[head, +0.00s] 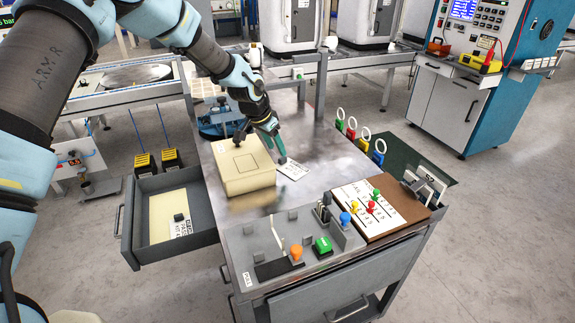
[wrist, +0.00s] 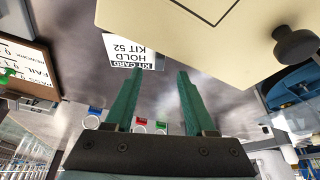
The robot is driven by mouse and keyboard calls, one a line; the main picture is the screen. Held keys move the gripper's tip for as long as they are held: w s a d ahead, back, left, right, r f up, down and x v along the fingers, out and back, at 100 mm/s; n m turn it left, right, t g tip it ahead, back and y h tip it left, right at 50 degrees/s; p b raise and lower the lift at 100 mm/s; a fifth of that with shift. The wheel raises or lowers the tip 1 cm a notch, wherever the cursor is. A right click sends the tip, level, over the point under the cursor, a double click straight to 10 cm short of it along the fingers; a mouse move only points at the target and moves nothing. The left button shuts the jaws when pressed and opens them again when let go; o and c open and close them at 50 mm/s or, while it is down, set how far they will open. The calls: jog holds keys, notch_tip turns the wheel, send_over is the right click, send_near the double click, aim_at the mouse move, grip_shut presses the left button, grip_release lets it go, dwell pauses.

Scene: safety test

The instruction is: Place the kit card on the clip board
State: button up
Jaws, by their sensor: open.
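The kit card (head: 293,170) is a small white card lying flat on the metal table, just right of a beige box. In the wrist view the card (wrist: 122,48) reads "KIT CARD HOLD KIT 52", upside down, and lies ahead of the left fingertip. My gripper (head: 280,156) has green fingers pointing down, close to the card. In the wrist view my gripper (wrist: 158,72) is open with nothing between the fingers. The brown clip board (head: 424,213) lies at the table's right front, with a printed sheet, coloured pins and a metal clip (head: 426,187).
The beige box (head: 245,180) stands close left of my gripper. A fixture with orange and green buttons (head: 322,245) fills the front of the table. Coloured ring-topped tags (head: 360,140) line the right edge. An open drawer (head: 170,215) juts out at left.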

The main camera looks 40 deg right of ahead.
aim_at(283, 158)
jog(key=shift+d+p+x, duration=0.2)
jog(key=shift+p+x, duration=0.9)
jog(key=shift+x, duration=1.65)
jog(key=shift+r, duration=0.1)
jog(key=shift+c, duration=0.2)
grip_shut()
